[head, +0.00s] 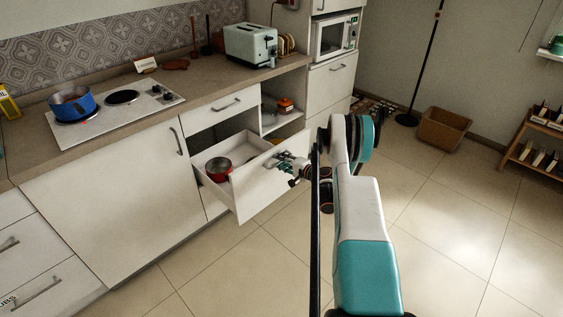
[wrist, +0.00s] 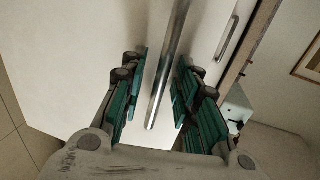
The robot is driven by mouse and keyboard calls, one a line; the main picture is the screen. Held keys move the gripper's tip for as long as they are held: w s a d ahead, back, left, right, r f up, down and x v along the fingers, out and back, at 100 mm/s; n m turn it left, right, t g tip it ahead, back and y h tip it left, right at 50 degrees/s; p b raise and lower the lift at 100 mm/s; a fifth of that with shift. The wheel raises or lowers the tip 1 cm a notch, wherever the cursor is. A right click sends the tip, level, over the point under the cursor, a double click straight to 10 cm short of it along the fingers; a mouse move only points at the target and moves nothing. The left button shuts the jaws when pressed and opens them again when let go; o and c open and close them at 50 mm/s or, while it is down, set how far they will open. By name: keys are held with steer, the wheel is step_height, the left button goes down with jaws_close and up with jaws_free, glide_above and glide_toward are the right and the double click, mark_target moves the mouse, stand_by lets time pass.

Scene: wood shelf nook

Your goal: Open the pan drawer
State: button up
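The pan drawer (head: 257,192) is pulled well out from the cabinet below the counter. A red pan (head: 218,168) stands inside it. My gripper (head: 288,166) is at the drawer's white front, near its top edge. In the wrist view, a metal bar handle (wrist: 168,70) runs between the fingers of my gripper (wrist: 163,62). The fingers are apart, with a gap showing on each side of the bar, so the gripper is around the handle but not closed on it. In the head view the gripper mostly hides the handle.
A shut drawer (head: 222,107) sits above, and open shelves (head: 283,110) stand to its right. A blue pot (head: 72,104) is on the hob, and a toaster (head: 250,45) is on the counter. The tiled floor (head: 235,262) before the drawer is clear. A brown bin (head: 443,130) stands farther off.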

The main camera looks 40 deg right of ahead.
steer(key=v, duration=0.7)
steer(key=shift+s+d, duration=0.1)
stand_by(0.4)
